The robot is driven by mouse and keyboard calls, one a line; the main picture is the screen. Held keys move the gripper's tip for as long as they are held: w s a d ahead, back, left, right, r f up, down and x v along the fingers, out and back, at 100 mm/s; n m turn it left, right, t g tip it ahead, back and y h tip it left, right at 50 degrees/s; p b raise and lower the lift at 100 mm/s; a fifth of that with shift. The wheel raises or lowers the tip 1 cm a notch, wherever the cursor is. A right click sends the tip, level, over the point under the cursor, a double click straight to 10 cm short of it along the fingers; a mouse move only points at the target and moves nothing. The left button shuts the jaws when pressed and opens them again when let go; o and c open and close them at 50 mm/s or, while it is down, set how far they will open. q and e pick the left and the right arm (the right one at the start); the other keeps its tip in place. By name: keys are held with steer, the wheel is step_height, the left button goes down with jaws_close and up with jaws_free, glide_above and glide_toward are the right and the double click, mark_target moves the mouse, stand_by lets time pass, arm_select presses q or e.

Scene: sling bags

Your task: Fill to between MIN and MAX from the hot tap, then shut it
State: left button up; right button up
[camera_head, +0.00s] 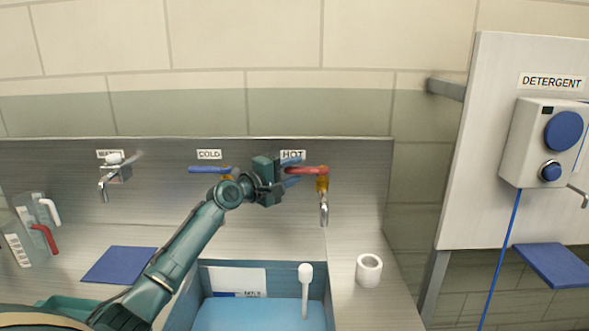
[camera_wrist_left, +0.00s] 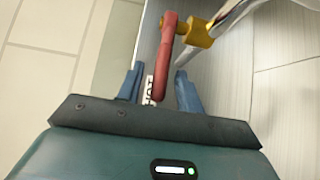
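The hot tap has a red lever (camera_head: 308,170) on a brass body (camera_head: 322,184) and a steel spout (camera_head: 324,212), under the HOT label (camera_head: 292,155). No water stream shows at the spout. A blue basin (camera_head: 194,300) stands below, with a light blue surface inside and a white label (camera_head: 236,281); its small print is hard to read. My left gripper (camera_head: 292,171) is at the lever. In the left wrist view its blue fingers (camera_wrist_left: 160,88) are apart, with the red lever's end (camera_wrist_left: 160,85) between them and gaps on both sides. My right gripper is out of view.
The cold tap's blue lever (camera_head: 208,169) is left of my gripper. A white long-handled tool (camera_head: 305,285) stands at the basin's right. A white cup (camera_head: 369,270) is on the counter.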

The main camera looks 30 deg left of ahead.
arm_select(q)
steer(key=shift+w+d, duration=0.1)
steer(key=shift+w, duration=0.3)
jaws_close()
stand_by(0.4)
